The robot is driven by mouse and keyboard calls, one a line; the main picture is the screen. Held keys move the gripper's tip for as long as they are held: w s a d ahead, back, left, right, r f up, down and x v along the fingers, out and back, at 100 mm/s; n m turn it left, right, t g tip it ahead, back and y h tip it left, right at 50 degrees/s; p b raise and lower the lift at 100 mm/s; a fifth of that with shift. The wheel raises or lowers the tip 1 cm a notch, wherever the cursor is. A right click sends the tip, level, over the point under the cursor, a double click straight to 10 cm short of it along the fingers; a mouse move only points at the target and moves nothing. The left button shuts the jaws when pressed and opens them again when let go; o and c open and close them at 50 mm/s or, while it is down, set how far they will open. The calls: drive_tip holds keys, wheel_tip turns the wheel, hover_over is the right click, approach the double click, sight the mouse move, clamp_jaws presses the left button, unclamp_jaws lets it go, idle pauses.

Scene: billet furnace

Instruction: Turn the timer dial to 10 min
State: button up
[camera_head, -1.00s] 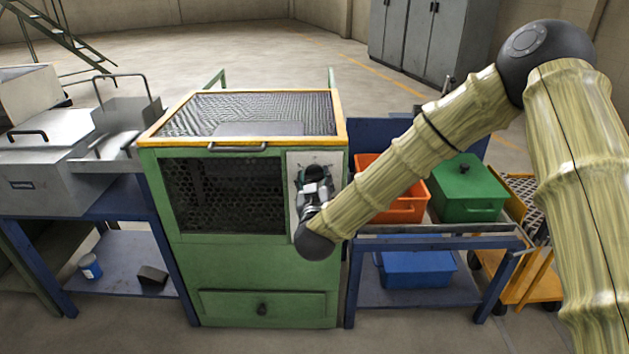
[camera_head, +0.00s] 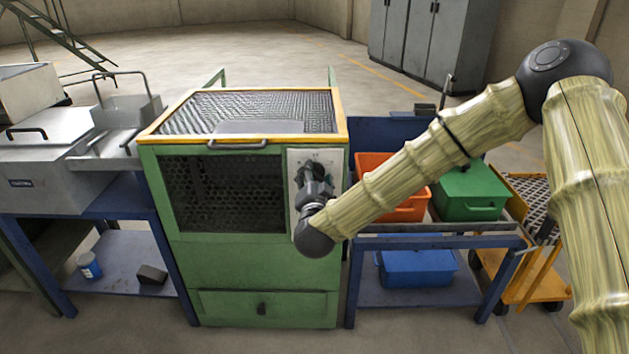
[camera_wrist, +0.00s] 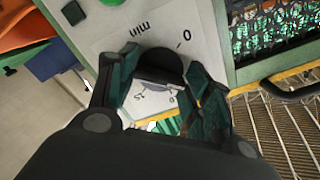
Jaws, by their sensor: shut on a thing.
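The timer dial (camera_wrist: 162,62) is a dark round knob on a light control panel (camera_head: 335,160), which is on the right front of the green furnace (camera_head: 225,265). In the wrist view its printed marks include "0" and "min", seen rotated; other small marks are partly covered. My gripper (camera_wrist: 160,82) is shut on the dial, with a finger on each side of it. My gripper also shows in the head view (camera_head: 312,172), where it hides the dial. The fingers cover part of the scale, so I cannot tell which mark the dial points to.
A yellow-edged mesh lid with a handle (camera_head: 237,144) tops the furnace. To the right, a blue bench holds an orange bin (camera_head: 372,165) and a green box (camera_head: 468,192), close beneath my arm. A grey metal machine (camera_head: 45,180) stands left. Open floor lies behind.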

drive_tip(key=m+b, duration=0.1)
drive_tip(key=m, duration=0.3)
drive_tip(key=shift+d+m, duration=0.1)
drive_tip(key=shift+m, duration=0.3)
drive_tip(key=m+b, duration=0.1)
drive_tip(key=m, duration=0.3)
drive_tip(key=shift+m+b, duration=0.3)
drive_tip(key=shift+b, duration=0.05)
drive_tip(key=o, duration=1)
drive_tip(key=shift+s, duration=0.35)
drive_tip(key=s, duration=1.1)
drive_tip(key=shift+s, duration=0.1)
